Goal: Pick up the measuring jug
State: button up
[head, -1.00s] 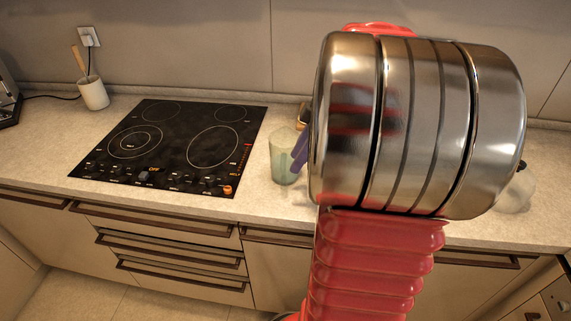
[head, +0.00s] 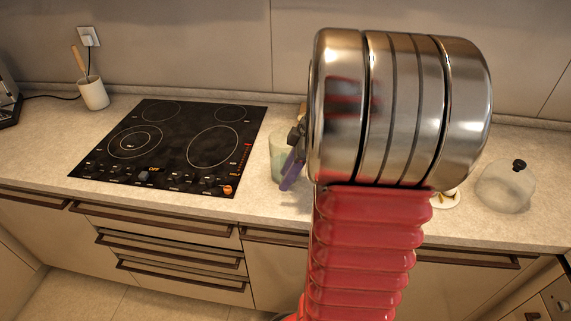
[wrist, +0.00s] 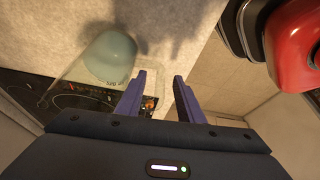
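The measuring jug (head: 278,158) is clear with a pale green tint. It stands on the counter just right of the cooktop, partly covered by my gripper in the head view. In the wrist view the jug (wrist: 104,62) is at upper left, outside the fingers on the left. My gripper (wrist: 158,97) is open, with two purple fingers apart and nothing between them. In the head view one purple finger (head: 292,174) shows in front of the jug's right side; I cannot tell whether they touch.
A black cooktop (head: 170,145) lies left of the jug. A white utensil pot (head: 94,94) stands behind it at left. A glass dome with a black knob (head: 507,188) and a small dish (head: 446,199) are at right. My arm hides the counter's middle.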

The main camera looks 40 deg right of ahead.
jog(key=shift+w+a+f, duration=0.15)
jog(key=shift+w+f, duration=0.05)
jog(key=shift+f, duration=0.5)
jog(key=shift+c, duration=0.6)
grip_shut()
jog(key=shift+r, duration=0.1)
dwell(0.5)
